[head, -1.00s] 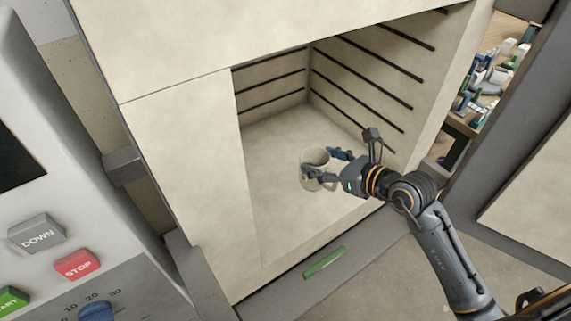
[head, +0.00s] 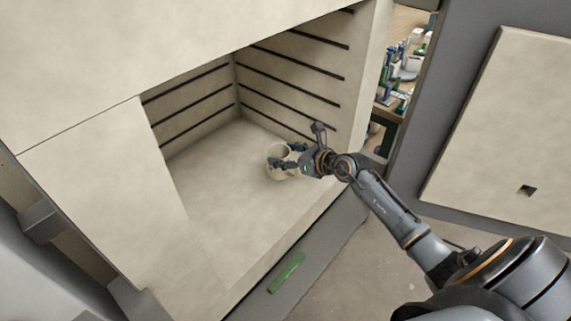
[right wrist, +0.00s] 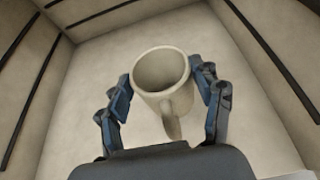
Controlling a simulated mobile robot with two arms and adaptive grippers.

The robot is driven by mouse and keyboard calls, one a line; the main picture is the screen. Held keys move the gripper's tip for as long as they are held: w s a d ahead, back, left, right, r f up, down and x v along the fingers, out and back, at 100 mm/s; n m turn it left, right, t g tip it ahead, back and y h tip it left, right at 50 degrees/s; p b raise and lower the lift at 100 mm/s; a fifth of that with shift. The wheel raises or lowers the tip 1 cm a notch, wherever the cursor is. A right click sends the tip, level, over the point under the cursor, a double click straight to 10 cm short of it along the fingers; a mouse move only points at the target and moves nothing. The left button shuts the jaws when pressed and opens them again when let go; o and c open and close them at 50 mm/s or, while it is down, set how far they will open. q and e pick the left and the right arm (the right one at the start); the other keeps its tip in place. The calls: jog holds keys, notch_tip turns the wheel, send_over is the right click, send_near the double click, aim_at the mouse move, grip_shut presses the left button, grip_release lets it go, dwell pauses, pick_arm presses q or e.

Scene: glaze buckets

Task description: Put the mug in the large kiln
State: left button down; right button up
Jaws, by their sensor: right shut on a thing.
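A cream mug (head: 277,168) is inside the large kiln (head: 215,215), over the kiln's floor near the right wall. My right gripper (head: 288,162) reaches in through the open front and is shut on the mug. In the right wrist view, the mug (right wrist: 163,85) is upright, mouth towards the camera, with its handle pointing to the gripper's palm. The blue-grey fingers of my right gripper (right wrist: 165,92) lie on both sides of it. I cannot tell whether the mug's base touches the kiln floor. My left gripper is not in view.
Dark ridges (head: 295,62) line the kiln's inner walls. The kiln door (head: 500,130) stands open at the right. A green strip (head: 287,272) is on the front sill. A cluttered table (head: 398,75) stands behind. The kiln floor left of the mug is clear.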

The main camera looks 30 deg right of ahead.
jog(key=shift+w+d+f, duration=0.15)
jog(key=shift+d+f, duration=0.1)
jog(key=shift+w+d+f, duration=0.1)
jog(key=shift+f, duration=1.55)
jog(key=o, duration=1.8)
jog(key=shift+f, duration=0.2)
jog(key=shift+r, duration=0.2)
jog(key=shift+s+d, duration=0.1)
jog(key=shift+s, duration=0.25)
jog(key=b+v, duration=0.1)
jog(key=v, duration=1)
jog(key=shift+r, duration=0.15)
